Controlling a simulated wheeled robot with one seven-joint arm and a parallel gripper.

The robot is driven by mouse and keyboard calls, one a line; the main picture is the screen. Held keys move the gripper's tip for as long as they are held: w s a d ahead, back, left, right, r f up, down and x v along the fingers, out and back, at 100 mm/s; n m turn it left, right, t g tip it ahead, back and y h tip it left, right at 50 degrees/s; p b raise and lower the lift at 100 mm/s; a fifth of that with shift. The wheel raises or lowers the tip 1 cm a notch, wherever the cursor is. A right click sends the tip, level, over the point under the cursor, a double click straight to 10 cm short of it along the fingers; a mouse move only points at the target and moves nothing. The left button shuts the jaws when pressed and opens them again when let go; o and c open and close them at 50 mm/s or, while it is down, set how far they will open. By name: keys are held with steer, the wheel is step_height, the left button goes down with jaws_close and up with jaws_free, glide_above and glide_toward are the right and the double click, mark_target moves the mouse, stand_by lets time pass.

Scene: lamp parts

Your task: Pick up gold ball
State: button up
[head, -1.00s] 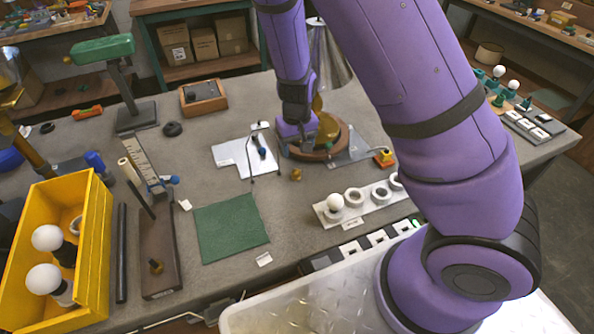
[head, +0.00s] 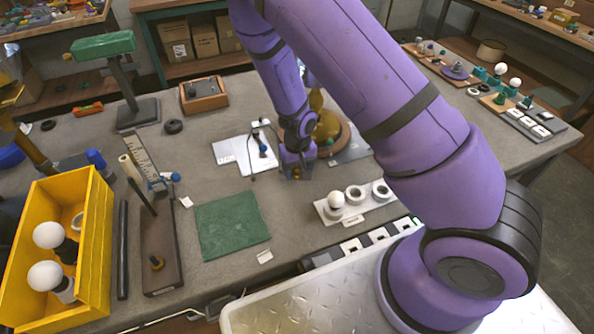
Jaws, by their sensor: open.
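My gripper (head: 297,173) is open and low over the grey table, just in front of the round wooden base. The small gold ball lay at this spot a second ago. It is now hidden behind or between the fingers, so I cannot tell whether they touch it. A larger rounded gold lamp part (head: 327,127) stands on the wooden base (head: 342,142), behind and to the right of my gripper, partly covered by my arm.
A white sheet (head: 232,151) with a dark cable lies left of my gripper. A green mat (head: 232,225) lies nearer. A white holder (head: 325,213) with a bulb and rings stands front right. A yellow bin (head: 97,245) with bulbs is at left.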

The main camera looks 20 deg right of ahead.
steer(key=shift+f, duration=0.35)
steer(key=c, duration=1)
steer(key=shift+o, duration=0.2)
steer(key=shift+r, duration=0.15)
